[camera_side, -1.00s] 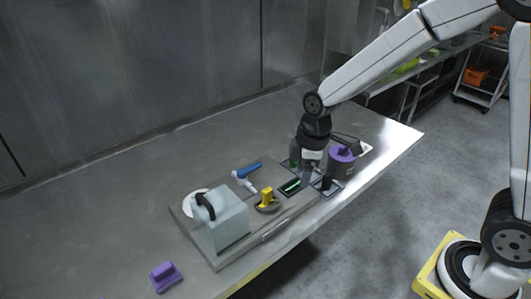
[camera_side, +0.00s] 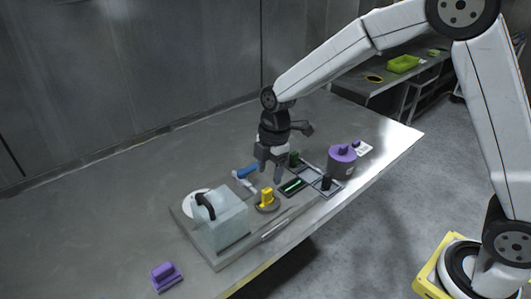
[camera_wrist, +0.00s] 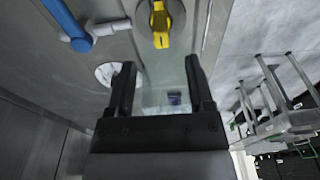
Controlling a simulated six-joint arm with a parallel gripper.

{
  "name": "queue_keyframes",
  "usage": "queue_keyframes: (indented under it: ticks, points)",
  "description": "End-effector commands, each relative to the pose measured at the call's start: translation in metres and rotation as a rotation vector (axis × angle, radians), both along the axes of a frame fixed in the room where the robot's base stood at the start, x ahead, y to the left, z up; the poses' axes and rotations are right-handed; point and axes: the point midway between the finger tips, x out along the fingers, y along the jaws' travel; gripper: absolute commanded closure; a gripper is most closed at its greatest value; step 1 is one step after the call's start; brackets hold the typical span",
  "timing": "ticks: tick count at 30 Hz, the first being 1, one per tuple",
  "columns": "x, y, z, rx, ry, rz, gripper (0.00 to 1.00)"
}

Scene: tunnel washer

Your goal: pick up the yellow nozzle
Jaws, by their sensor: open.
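The yellow nozzle (camera_side: 267,194) stands on a round grey-brown base on the metal table, between the clear box and the framed holders. It also shows at the top centre of the wrist view (camera_wrist: 161,28). My gripper (camera_side: 268,172) is above the table, just above and behind the nozzle in the side view, and points downward. In the wrist view my two dark fingers (camera_wrist: 160,66) are spread apart with nothing gripped between them. The nozzle lies beyond the fingertips there, apart from them.
A blue-handled tool (camera_side: 246,171) lies close to the left of my gripper. A clear box (camera_side: 228,222) with a black handle stands front left. A purple-lidded container (camera_side: 341,166) and framed holders (camera_side: 305,173) are at right. A purple brush (camera_side: 166,276) lies front left. The back left table is clear.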

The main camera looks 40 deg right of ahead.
Motion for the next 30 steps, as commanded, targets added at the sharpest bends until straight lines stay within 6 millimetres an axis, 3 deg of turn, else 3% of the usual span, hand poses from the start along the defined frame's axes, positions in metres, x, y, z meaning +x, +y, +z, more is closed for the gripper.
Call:
queue_keyframes:
  ticks: [4,14,24,30]
  points:
    - [-0.001,0.002,-0.012,0.000,0.002,0.000,0.32]
    - [-0.001,0.002,-0.019,-0.001,0.003,-0.001,0.32]
    - [-0.002,0.007,-0.055,-0.002,0.003,0.000,0.32]
    - [-0.001,0.008,-0.066,-0.001,-0.001,-0.001,0.32]
